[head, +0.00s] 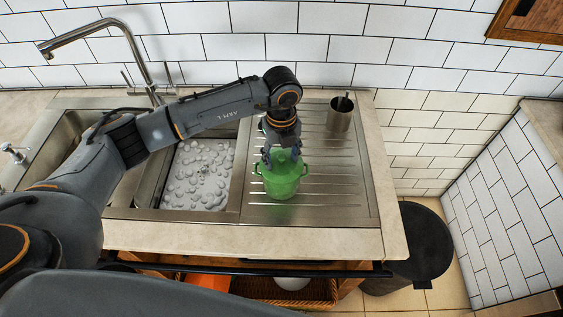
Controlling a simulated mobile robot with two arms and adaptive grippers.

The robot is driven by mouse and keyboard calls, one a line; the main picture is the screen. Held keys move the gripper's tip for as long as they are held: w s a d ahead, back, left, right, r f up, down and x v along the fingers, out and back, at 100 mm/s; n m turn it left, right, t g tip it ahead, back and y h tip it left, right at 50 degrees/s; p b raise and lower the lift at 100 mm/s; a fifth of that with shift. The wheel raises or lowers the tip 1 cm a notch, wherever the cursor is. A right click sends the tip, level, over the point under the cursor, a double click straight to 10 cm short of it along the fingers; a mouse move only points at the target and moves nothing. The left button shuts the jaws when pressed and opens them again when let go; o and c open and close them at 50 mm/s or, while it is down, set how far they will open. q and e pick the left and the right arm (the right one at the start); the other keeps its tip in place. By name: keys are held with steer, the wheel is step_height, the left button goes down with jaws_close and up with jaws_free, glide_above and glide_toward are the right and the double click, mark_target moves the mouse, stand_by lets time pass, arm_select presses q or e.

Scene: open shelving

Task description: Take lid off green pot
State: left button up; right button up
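The green pot (281,181) stands on the ribbed metal drainboard, with a small handle on each side. My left gripper (281,160) points down at the top of the pot, its fingers at the lid. The lid is mostly hidden behind the fingers, and I cannot tell whether it sits on the pot or whether the fingers are closed on it. My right gripper is not in view.
A metal cup (340,114) with utensils stands at the back right of the drainboard (340,204). A sink basin (200,175) with suds is left of the pot, and a tall faucet (100,35) is behind it. A dark round bin (415,245) stands at right.

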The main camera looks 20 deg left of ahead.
arm_select(q)
steer(key=shift+s, duration=0.2)
jaws_close()
steer(key=shift+f, duration=0.15)
